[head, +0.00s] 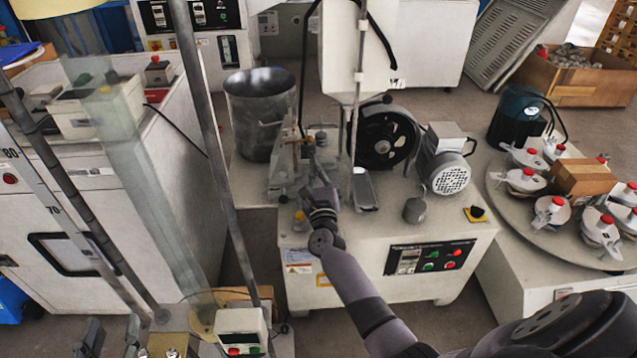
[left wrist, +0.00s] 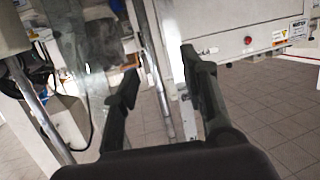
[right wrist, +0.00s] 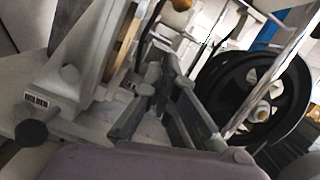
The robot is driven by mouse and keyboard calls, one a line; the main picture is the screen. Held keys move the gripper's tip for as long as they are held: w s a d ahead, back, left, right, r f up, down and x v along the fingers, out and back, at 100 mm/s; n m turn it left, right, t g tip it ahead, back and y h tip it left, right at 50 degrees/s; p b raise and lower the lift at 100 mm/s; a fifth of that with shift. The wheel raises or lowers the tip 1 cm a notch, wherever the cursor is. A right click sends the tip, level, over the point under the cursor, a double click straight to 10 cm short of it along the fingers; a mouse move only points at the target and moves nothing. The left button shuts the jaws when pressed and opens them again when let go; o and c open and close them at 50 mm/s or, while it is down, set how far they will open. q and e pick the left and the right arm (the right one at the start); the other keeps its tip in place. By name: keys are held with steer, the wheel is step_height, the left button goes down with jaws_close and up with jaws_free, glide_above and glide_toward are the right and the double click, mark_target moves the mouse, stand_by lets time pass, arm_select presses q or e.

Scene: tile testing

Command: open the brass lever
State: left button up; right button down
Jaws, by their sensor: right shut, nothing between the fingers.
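A small brass-coloured bar (head: 297,141), which looks like the brass lever, sits on the upright fixture on the middle machine's top. In the right wrist view a brass-coloured strip (right wrist: 127,45) stands along a pale upright plate; I cannot tell if it is the same part. My right gripper (head: 312,150) reaches up to this fixture, close to the bar and just below it. Its fingers (right wrist: 165,75) are shut with nothing held. Contact with the lever cannot be made out. My left gripper (head: 108,338) is at the lower left, far from the lever, its fingers (left wrist: 155,75) apart and empty.
A metal pot (head: 260,105) stands left of the fixture. A black wheel (head: 386,136) and a grey motor (head: 447,168) stand to its right. A thin post (head: 353,110) rises beside it. Tall posts and a clear tube stand near my left gripper. A round turntable (head: 500,205) is at right.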

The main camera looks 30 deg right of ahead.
mark_target(299, 141)
arm_select(q)
steer(key=s+f+g, duration=0.1)
steer(key=s+a+f+g, duration=0.1)
steer(key=f, duration=0.1)
steer(key=s+f+g+y+p, duration=0.1)
steer(key=f, duration=0.1)
steer(key=shift+a, duration=0.3)
arm_select(e)
steer(key=r, duration=0.3)
steer(key=shift+w+a+r, duration=0.1)
steer(key=shift+a, duration=0.25)
